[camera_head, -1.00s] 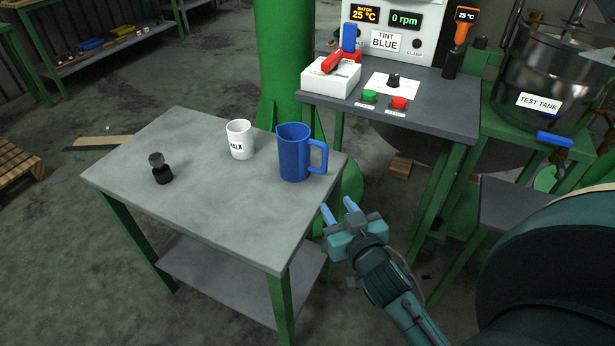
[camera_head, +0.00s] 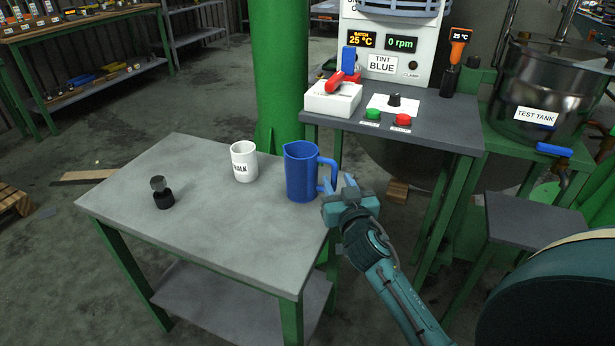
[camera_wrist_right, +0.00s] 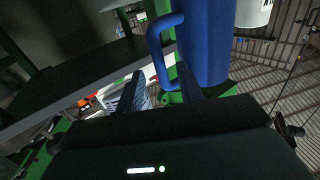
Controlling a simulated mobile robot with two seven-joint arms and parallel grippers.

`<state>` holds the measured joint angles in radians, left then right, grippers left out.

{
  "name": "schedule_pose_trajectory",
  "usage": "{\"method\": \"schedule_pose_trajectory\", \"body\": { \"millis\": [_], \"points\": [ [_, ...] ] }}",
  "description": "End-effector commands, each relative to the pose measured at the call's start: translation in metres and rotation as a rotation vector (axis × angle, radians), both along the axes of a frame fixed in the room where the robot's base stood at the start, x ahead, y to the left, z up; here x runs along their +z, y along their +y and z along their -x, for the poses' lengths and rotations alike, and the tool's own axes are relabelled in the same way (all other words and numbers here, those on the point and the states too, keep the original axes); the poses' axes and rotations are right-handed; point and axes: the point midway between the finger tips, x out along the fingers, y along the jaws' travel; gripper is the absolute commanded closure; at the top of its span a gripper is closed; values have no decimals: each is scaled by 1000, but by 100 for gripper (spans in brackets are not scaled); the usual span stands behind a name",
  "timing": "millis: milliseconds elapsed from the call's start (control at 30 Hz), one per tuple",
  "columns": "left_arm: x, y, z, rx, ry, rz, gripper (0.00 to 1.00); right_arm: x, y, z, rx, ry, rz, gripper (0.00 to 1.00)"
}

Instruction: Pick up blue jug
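The blue jug (camera_head: 301,172) stands upright at the right edge of the grey table (camera_head: 225,240), its handle (camera_head: 327,172) pointing right. My right gripper (camera_head: 338,184) is open just beside the handle in the head view. In the right wrist view the jug (camera_wrist_right: 208,45) is at the top, with its handle (camera_wrist_right: 155,45) hanging between the two spread fingers of the gripper (camera_wrist_right: 160,92). I cannot tell whether a finger touches the handle. My left gripper is not in view.
A white mug (camera_head: 244,162) stands just left of the jug. A small black object (camera_head: 162,192) stands at the table's left. A green column (camera_head: 282,70) rises behind. A control bench (camera_head: 445,130) with a white box (camera_head: 332,98) and buttons is behind right.

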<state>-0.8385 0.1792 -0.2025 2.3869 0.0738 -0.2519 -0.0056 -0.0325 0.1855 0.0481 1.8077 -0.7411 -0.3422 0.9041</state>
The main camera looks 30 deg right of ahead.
Motion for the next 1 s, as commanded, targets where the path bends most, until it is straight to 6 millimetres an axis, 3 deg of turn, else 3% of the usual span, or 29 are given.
{"method": "schedule_pose_trajectory", "body": {
  "millis": [200,500,900,1000],
  "points": [
    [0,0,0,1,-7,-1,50,-1,-8,-31,0,0,2,63],
    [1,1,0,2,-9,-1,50,-2,-9,-35,1,1,0,63],
    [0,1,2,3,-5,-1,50,-1,-9,-35,1,0,1,96],
    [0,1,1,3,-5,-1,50,-1,-9,-35,1,0,1,100]
  ]
}}
